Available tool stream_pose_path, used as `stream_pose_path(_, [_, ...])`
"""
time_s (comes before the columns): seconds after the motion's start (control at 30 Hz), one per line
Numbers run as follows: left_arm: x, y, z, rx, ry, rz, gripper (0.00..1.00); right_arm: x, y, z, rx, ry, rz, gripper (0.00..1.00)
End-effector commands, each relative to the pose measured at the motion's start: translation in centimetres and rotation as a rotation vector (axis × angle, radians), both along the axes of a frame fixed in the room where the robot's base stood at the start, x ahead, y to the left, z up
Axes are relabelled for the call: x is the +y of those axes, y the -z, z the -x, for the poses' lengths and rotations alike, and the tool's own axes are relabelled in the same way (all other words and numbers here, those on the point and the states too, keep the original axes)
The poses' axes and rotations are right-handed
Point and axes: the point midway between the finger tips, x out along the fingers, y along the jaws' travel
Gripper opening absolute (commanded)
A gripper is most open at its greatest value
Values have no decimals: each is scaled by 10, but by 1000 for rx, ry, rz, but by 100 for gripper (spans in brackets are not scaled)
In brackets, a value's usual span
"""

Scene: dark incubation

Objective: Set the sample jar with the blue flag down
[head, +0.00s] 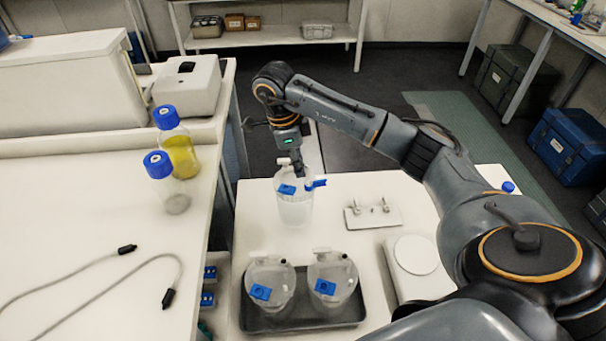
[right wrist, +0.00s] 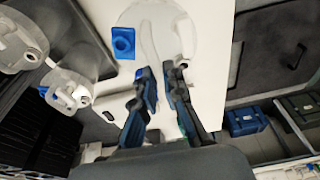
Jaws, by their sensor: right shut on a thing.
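The sample jar with the blue flag (head: 294,212) is a clear, pale jar with a blue label on its side. It is upright over the far left part of the white table. Its blue flag (head: 316,184) sticks out to the right near the top. My right gripper (head: 298,172) comes down from above and is shut on the jar's top. In the right wrist view, the fingers (right wrist: 165,85) close at the near side of the clear jar (right wrist: 152,22). I cannot tell whether its base touches the table. My left gripper is not in view.
Two similar jars, left (head: 270,290) and right (head: 331,284), stand in a dark tray (head: 303,323). A small metal stand (head: 372,216) and a flat white device (head: 416,255) are to the right. Blue-capped bottles (head: 179,150) stand on the left bench. The tabletop between jar and tray is clear.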

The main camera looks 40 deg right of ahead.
Motion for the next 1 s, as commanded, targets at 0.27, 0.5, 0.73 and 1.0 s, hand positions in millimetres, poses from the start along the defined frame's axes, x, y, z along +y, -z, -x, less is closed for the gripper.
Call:
stream_pose_path(0.27, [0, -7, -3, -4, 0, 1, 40, 0, 16, -1, -3, 1, -1, 0])
stream_pose_path(0.5, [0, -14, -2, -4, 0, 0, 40, 0, 44, -1, -4, 0, -2, 0])
stream_pose_path(0.73, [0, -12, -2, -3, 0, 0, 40, 0, 46, -2, -6, 0, -1, 0])
stream_pose_path(1.0, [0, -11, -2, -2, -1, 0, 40, 0, 49, 0, -1, 0, 0, 33])
